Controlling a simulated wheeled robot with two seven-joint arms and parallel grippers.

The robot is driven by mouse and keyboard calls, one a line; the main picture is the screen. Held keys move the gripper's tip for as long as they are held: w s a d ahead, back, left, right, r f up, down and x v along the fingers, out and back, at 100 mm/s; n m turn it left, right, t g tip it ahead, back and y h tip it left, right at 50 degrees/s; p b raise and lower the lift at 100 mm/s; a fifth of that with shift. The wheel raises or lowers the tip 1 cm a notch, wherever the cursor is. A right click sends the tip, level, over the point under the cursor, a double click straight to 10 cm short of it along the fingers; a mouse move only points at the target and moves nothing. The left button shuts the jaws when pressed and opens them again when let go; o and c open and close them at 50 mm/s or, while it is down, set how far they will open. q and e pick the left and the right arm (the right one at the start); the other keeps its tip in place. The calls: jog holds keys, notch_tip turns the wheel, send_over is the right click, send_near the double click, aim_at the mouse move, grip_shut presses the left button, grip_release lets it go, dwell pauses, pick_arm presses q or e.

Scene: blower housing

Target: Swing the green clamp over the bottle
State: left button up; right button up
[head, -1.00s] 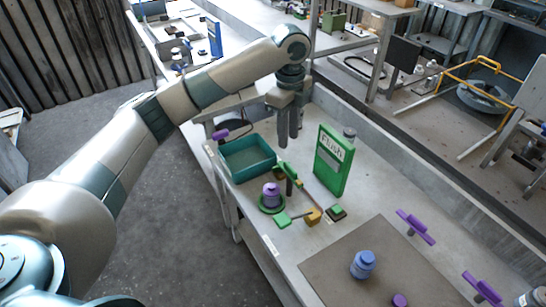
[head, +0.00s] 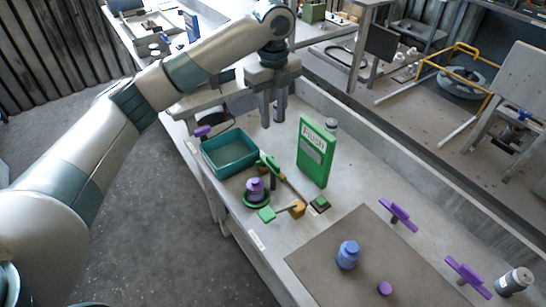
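A purple bottle (head: 255,189) stands upright on a round green base (head: 257,201) on the bench. The green clamp (head: 269,164) has its arm on a dark post just behind and right of the bottle. Its arm appears to lie beside the bottle, not over it. My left gripper (head: 272,112) points down, behind and above the clamp, well apart from it. Its two fingers show a narrow gap with nothing visible between them. My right gripper is out of view.
A teal tray (head: 231,153) lies left of the clamp, and a green upright box (head: 316,152) stands to its right.

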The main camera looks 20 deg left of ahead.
aim_at(273, 161)
pick_arm(q)
notch_tip(273, 161, down, 16)
jog(key=p, duration=0.4)
jog(key=shift+f+p, duration=0.1)
jog(key=shift+p, duration=0.25)
grip_shut()
